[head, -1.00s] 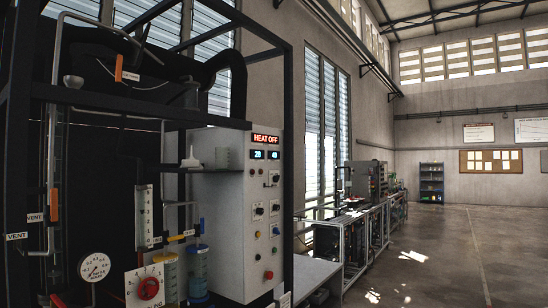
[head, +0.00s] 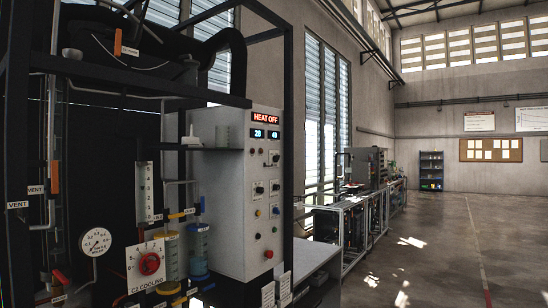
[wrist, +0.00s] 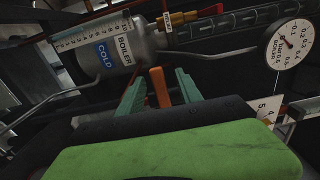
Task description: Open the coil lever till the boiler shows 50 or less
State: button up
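In the wrist view my gripper (wrist: 160,85) has two teal fingers apart, with an orange lever (wrist: 160,88) between them; a narrow gap seems to show on each side. No label on this lever can be read, so I cannot tell whether it is the coil lever. Beyond it is a grey cylinder (wrist: 150,42) with a scale and labels "BOILER" and "COLD". In the head view the panel (head: 225,220) shows "HEAT OFF" and two displays (head: 265,134), reading about 28 and 48; which is the boiler's is too small to tell. My gripper is not visible there.
A round gauge (wrist: 290,43) is at the wrist view's right. In the head view a red dial (head: 149,263) marked "C2 COOLING", orange vent levers (head: 55,177), pipes and a dark frame (head: 288,150) crowd the left. The floor (head: 430,255) at right is clear.

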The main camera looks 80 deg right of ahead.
jog(key=shift+s, duration=0.1)
jog(key=v, duration=0.6)
jog(key=shift+s, duration=0.35)
jog(key=shift+s+a, duration=0.1)
jog(key=shift+a, duration=0.1)
